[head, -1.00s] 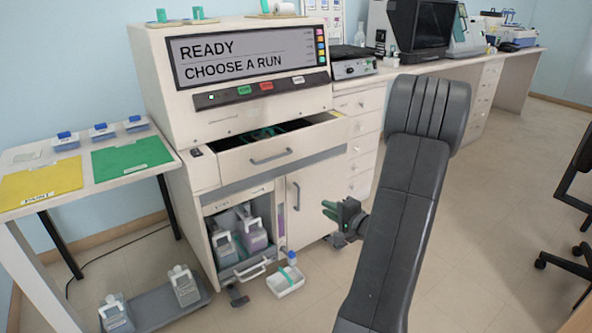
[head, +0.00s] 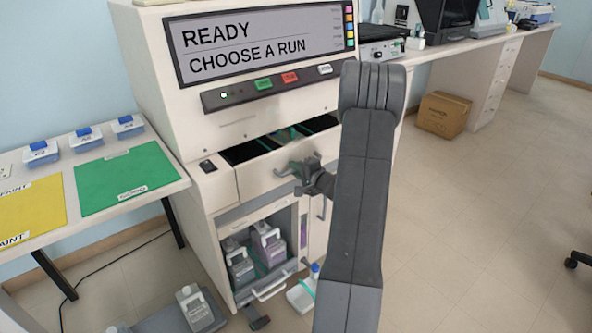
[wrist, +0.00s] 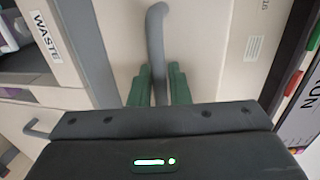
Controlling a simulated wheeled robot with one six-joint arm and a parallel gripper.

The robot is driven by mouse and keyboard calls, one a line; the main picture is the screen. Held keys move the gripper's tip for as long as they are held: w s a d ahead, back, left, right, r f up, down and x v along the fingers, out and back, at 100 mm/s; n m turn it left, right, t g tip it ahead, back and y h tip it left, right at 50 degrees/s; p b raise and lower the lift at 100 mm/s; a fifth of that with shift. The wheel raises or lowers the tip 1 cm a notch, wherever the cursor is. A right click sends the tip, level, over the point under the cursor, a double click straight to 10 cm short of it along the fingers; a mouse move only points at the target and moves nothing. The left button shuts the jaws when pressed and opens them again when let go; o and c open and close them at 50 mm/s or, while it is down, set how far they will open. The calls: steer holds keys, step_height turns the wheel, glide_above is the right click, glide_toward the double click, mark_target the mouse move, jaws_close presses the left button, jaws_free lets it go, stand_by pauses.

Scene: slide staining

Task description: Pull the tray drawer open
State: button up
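The tray drawer (head: 250,180) is the wide upper drawer of the cream staining machine. It stands partly out, its dark inside showing over the front. Its grey bar handle (wrist: 157,40) shows close up in the wrist view. My gripper (head: 299,178) is at the drawer front in the head view. In the wrist view its two green fingers (wrist: 158,85) stand one on each side of the handle, very near it. Whether they press on it I cannot tell. My arm covers the right part of the drawer front in the head view.
Below the drawer is an open bay with bottles (head: 268,243) and its own pull-out handle. A side table (head: 183,184) with green and yellow mats stands left. Open floor lies right.

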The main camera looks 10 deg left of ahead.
steer(key=shift+c, duration=0.3)
jaws_close()
steer(key=f+b+v, duration=0.2)
steer(key=b+v, duration=0.3)
steer(key=v, duration=0.5)
steer(key=f+b+v, duration=0.2)
steer(key=b+v, duration=0.3)
steer(key=v, duration=0.5)
steer(key=shift+s+d+b, duration=0.3)
steer(key=shift+s+d, duration=0.05)
steer(key=shift+d, duration=0.15)
steer(key=shift+f, duration=0.15)
